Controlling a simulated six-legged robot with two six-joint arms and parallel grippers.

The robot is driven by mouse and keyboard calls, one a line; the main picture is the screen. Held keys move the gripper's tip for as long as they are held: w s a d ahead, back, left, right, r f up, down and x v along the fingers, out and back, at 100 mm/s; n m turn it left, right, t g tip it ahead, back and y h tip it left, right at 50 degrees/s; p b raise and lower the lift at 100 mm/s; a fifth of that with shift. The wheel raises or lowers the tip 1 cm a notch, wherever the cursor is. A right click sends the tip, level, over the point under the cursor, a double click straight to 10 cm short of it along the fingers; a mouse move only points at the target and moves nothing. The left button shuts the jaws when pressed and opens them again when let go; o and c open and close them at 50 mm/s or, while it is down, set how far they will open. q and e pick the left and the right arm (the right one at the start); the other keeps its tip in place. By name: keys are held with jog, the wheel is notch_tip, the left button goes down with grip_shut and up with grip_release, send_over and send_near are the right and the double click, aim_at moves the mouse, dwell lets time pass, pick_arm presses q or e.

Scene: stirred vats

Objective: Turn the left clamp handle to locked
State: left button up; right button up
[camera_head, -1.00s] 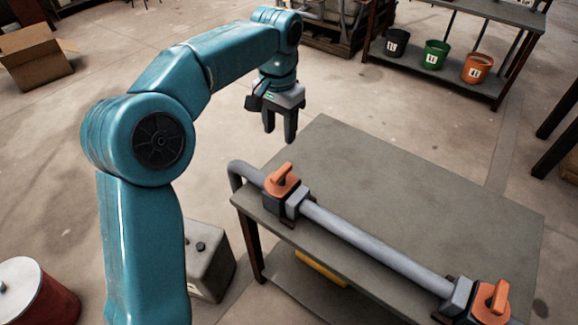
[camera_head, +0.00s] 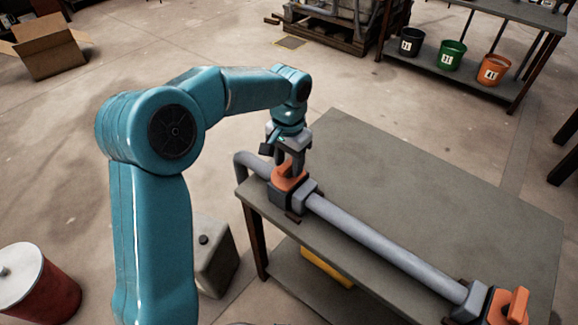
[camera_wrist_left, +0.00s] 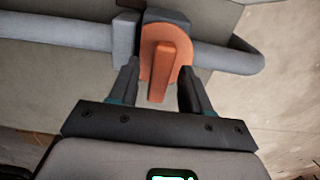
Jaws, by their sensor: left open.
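The left clamp handle (camera_head: 289,178) is orange and sits on a dark clamp around a grey pipe (camera_head: 370,240) at the table's left end. My left gripper (camera_head: 288,168) is directly above this handle and hides part of it. In the left wrist view the handle (camera_wrist_left: 162,72) lies between the two open fingers (camera_wrist_left: 158,95), with a gap on each side. A second orange handle (camera_head: 517,304) is on the right clamp at the lower right. My right gripper is not in view.
The grey table (camera_head: 430,190) is clear behind the pipe. A rack with black (camera_head: 411,42), green (camera_head: 452,54) and orange (camera_head: 493,69) buckets stands at the back right. A cardboard box (camera_head: 46,50) and a red drum (camera_head: 40,290) stand on the floor at left.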

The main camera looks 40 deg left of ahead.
pick_arm(q)
jog(key=shift+w+f, duration=0.1)
jog(key=shift+f, duration=0.65)
grip_shut()
